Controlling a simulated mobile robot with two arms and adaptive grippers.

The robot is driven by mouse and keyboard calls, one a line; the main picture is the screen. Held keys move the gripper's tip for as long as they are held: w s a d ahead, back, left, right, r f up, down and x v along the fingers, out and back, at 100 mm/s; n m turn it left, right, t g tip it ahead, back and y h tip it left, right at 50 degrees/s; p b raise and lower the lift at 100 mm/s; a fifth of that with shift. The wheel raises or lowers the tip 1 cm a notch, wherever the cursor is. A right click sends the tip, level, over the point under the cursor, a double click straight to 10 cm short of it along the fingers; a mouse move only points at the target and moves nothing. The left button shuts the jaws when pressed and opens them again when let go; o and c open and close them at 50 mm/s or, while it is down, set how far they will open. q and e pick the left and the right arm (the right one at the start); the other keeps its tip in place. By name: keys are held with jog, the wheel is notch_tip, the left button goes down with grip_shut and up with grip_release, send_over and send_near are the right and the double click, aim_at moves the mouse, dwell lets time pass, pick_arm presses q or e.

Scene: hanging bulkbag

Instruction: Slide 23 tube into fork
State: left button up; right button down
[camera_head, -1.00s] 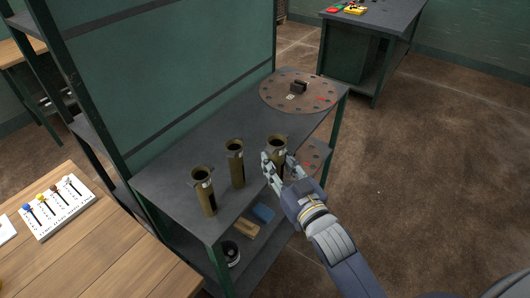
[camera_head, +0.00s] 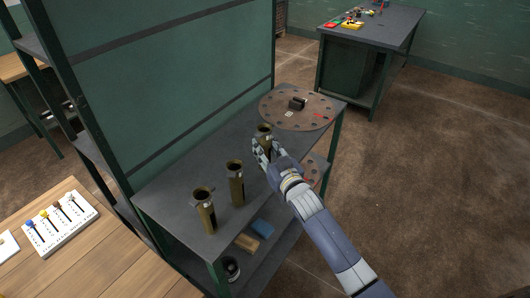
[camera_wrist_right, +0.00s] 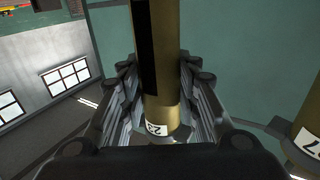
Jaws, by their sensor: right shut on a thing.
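My right gripper (camera_head: 264,146) is shut around a brass tube (camera_head: 264,130) near the far end of the shelf top. Two similar tubes stand nearer, a middle one (camera_head: 236,188) and a near one (camera_head: 206,218). I cannot clearly make out a fork. My left gripper is not in view.
A round brown plate (camera_head: 272,112) with holes and a dark block (camera_head: 297,103) lies at the far end of the grey shelf top (camera_head: 178,183). A green panel (camera_head: 180,80) bounds the left side. Blue (camera_head: 262,229) and tan (camera_head: 247,242) blocks sit on the lower shelf.

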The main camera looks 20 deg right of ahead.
jog(key=shift+w+f+p, duration=0.2)
jog(key=shift+w+f, duration=0.05)
jog(key=shift+f, duration=0.2)
jog(key=shift+w+f+p, duration=0.15)
jog(key=shift+w+f, duration=0.05)
jog(key=shift+f, duration=0.25)
jog(key=shift+f+p, duration=0.25)
jog(key=shift+p, duration=0.05)
jog(key=shift+f, duration=0.3)
jog(key=shift+f, duration=0.1)
jog(key=shift+f, duration=0.15)
jog(key=c, duration=1.2)
grip_release()
